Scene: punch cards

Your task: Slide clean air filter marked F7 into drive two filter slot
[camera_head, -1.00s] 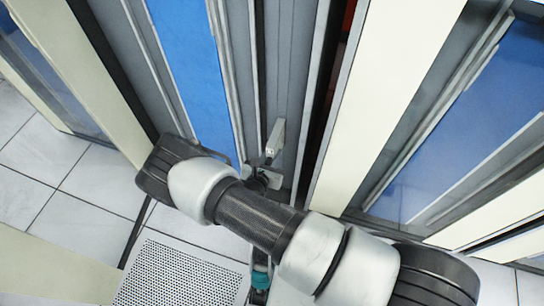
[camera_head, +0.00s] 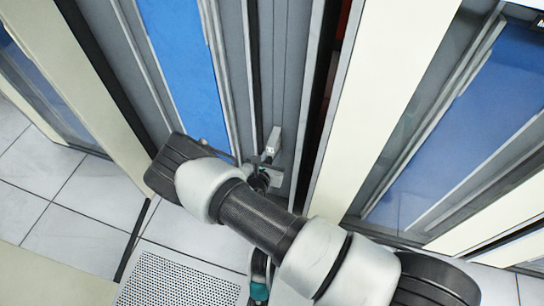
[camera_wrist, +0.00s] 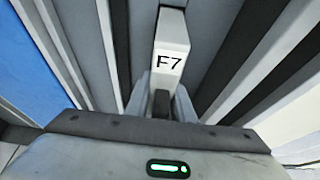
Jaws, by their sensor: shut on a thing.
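The air filter marked F7 (camera_wrist: 170,45) is a pale box with a dark label, seen close up in the wrist view. It is also small in the head view (camera_head: 272,143), in front of a grey cabinet panel (camera_head: 280,70). My gripper (camera_wrist: 162,100) is shut on the filter's near end, with a finger on each side. In the head view, my gripper (camera_head: 266,170) is partly hidden behind my arm. The filter stands close to the grey panel. I cannot tell whether it touches the panel or is inside an opening, and no slot marking is readable.
A blue panel (camera_head: 180,60) is left of the filter. A cream cabinet post (camera_head: 375,80) and a dark gap (camera_head: 325,110) are to its right. A perforated floor tile (camera_head: 175,280) and plain white tiles (camera_head: 80,225) lie below.

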